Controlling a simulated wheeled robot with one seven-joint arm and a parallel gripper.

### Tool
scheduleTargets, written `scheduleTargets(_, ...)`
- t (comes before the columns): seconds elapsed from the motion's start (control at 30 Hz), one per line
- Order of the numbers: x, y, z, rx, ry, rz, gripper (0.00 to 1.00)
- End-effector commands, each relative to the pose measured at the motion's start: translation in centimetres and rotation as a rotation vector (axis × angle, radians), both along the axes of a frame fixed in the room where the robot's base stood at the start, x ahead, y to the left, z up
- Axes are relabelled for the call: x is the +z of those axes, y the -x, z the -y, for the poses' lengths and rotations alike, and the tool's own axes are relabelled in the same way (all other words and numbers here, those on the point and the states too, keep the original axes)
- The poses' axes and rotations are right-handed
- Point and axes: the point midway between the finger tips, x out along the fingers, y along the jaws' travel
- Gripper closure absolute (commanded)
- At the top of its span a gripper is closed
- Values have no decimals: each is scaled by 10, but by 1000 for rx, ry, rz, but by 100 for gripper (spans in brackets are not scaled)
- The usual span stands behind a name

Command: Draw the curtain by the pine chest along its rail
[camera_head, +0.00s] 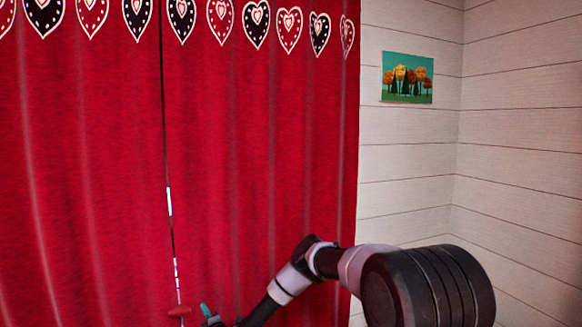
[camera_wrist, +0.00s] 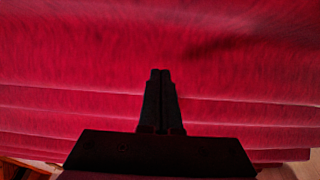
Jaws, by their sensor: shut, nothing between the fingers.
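Red curtains hang in folds across the left and middle of the head view, with a narrow gap between the left curtain (camera_head: 85,170) and the right curtain (camera_head: 260,170). Hearts run along the top band; the rail is out of view. My gripper (camera_wrist: 160,72) is shut and empty in the wrist view, its fingers pointing at red curtain cloth (camera_wrist: 70,50) that fills most of that picture. Whether the fingertips touch the cloth I cannot tell. In the head view my arm reaches in from the lower right, and the gripper is mostly below the frame. I cannot make out the pine chest.
A picture of trees (camera_head: 407,78) hangs on the pale plank wall (camera_head: 410,150) to the right. Brown wood (camera_wrist: 22,168) shows at the wrist view's lower left corner.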

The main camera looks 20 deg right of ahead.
Motion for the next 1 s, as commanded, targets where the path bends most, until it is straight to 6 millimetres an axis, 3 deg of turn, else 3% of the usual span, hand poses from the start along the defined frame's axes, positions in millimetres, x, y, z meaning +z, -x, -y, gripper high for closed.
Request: scheduleTargets(1.0,-1,82,3,0,-1,-1,100)
